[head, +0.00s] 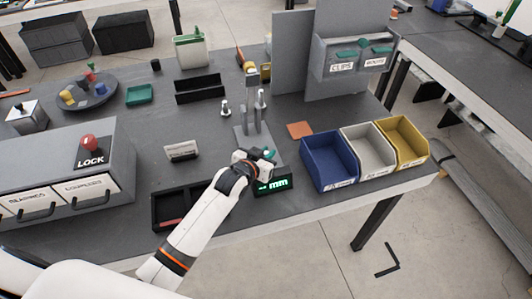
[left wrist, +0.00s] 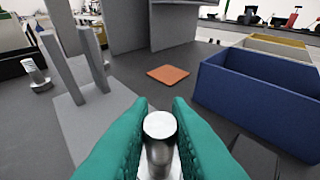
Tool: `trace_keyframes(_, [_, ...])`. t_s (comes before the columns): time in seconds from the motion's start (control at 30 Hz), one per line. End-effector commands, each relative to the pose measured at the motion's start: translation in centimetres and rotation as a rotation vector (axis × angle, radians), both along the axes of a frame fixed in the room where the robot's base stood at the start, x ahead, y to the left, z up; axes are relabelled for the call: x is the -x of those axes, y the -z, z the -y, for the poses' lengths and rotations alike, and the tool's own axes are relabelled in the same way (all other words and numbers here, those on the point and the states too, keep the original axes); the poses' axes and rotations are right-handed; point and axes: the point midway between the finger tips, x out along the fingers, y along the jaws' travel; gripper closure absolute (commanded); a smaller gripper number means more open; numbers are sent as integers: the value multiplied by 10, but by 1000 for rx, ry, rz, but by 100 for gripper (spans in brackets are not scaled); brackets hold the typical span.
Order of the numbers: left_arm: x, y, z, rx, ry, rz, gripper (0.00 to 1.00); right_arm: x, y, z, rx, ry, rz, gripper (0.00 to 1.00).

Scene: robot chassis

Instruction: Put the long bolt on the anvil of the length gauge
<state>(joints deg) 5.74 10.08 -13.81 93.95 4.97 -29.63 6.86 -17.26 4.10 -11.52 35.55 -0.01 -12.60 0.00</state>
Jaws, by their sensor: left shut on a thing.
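My left gripper (head: 268,156) has teal fingers, which the left wrist view shows closed around an upright silvery bolt (left wrist: 159,128). Its round shank end faces up and a wider part shows below, between the fingers. In the head view the gripper hides this bolt. The length gauge has a grey base plate (left wrist: 88,128) with two upright grey posts (left wrist: 88,62), and a green "-- mm" display (head: 273,185). The gripper is at the near side of the gauge, just behind the display. Whether the bolt touches the anvil cannot be told. My right gripper is not in view.
Another bolt (head: 226,108) stands left of the posts, and a silvery piece (head: 260,98) shows behind them. Blue (head: 325,161), grey and yellow bins stand at the right. An orange square (head: 300,130) lies flat. A black tray (head: 170,212) is at the front left.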

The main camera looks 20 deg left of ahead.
Motion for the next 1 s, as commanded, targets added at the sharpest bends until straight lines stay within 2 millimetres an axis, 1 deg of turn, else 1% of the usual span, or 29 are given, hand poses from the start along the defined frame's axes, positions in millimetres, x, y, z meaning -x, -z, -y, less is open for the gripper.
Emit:
trace_keyframes(0.03, [0,2,0,0,0,1,100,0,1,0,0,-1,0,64])
trace_keyframes(0.07, [0,2,0,0,0,-1,78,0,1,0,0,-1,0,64])
trace_keyframes(0.1, [0,2,0,0,0,-1,72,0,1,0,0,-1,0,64])
trace_keyframes(0.17, [0,2,0,0,0,-1,62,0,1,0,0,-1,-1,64])
trace_keyframes(0.4, [0,1,0,0,0,-1,61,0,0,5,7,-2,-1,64])
trace_keyframes(0.5, [0,-2,0,0,0,0,61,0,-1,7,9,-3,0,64])
trace_keyframes(0.57, [4,-3,-1,0,0,-1,61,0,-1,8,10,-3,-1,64])
trace_keyframes(0.67, [15,-7,-3,0,0,-1,61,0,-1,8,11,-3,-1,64])
trace_keyframes(0.73, [26,-12,-6,-1,-1,-1,61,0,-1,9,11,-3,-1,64])
trace_keyframes(1.0, [76,-32,-15,0,0,-2,61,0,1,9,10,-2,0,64])
